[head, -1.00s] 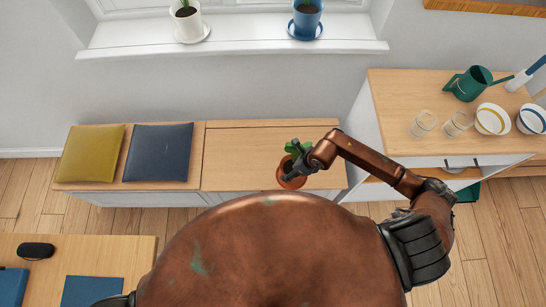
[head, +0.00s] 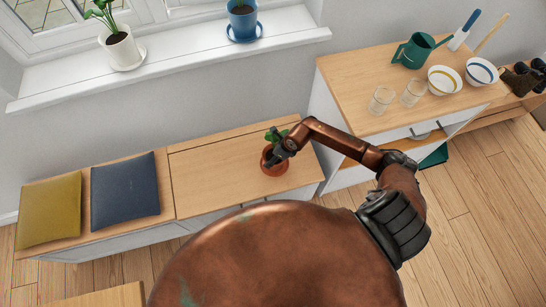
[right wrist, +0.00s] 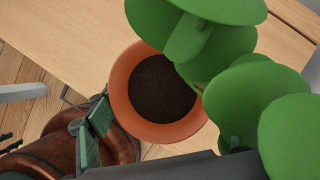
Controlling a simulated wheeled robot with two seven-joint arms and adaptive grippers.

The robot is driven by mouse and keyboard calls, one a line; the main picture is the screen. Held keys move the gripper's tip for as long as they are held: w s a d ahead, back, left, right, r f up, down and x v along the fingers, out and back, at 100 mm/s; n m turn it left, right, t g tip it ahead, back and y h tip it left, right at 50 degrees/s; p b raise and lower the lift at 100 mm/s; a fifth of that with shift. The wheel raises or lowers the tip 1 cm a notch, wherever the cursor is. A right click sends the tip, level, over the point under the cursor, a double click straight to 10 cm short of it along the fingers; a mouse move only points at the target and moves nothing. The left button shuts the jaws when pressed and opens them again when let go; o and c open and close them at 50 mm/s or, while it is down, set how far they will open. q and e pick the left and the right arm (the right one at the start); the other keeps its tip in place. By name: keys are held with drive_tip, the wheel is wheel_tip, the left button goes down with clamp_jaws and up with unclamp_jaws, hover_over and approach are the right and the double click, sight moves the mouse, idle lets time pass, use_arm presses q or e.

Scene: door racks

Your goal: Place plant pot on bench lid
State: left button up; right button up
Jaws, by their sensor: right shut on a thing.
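The plant pot (head: 269,167) is terracotta with dark soil and green leaves. It is upright over the right part of the bench lid (head: 212,182), a pale wooden panel. My right gripper (head: 278,156) is shut on the pot's rim. In the right wrist view the pot (right wrist: 119,85) shows from above, with one finger pad at its left side; large leaves cover its right side. I cannot tell whether the pot's base touches the lid. My left gripper is not in view.
A navy cushion (head: 125,188) and a mustard cushion (head: 49,208) lie on the bench's left part. A cabinet (head: 350,85) with glasses, bowls and a green watering can (head: 415,50) stands to the right. The lid left of the pot is clear.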

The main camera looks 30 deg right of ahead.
drive_tip(key=shift+w+d+f, duration=0.35)
drive_tip(key=shift+w+f, duration=0.15)
drive_tip(key=shift+f, duration=0.1)
drive_tip(key=shift+f+b, duration=0.6)
drive_tip(key=shift+f, duration=1)
drive_tip(key=o, duration=2.1)
drive_tip(key=shift+f, duration=0.1)
drive_tip(key=p+v, duration=0.2)
drive_tip(key=v, duration=1)
drive_tip(key=shift+d+p, duration=0.1)
drive_tip(key=shift+p, duration=0.3)
